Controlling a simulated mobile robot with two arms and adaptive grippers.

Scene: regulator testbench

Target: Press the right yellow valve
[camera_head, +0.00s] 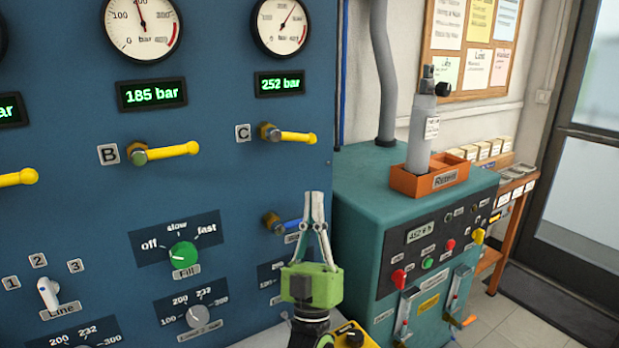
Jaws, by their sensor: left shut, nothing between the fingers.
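The right yellow valve (297,138), by label C, is on the blue panel under the 252 bar display. Its handle lies nearly level and points right. A second yellow valve (175,150), by label B, is to its left, and part of another yellow handle (15,178) shows at the left edge. My left gripper (313,197), green at its base, points up in front of the panel's right edge. It is shut and empty. Its fingertips appear below valve C, apart from it in the picture. My right gripper is out of view.
A blue-handled valve (283,222) is just left of my left gripper, partly hidden by it. A green knob (184,254) and a white line selector (48,293) are lower on the panel. A teal cabinet (370,185) with an orange tray (405,181) stands at right.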

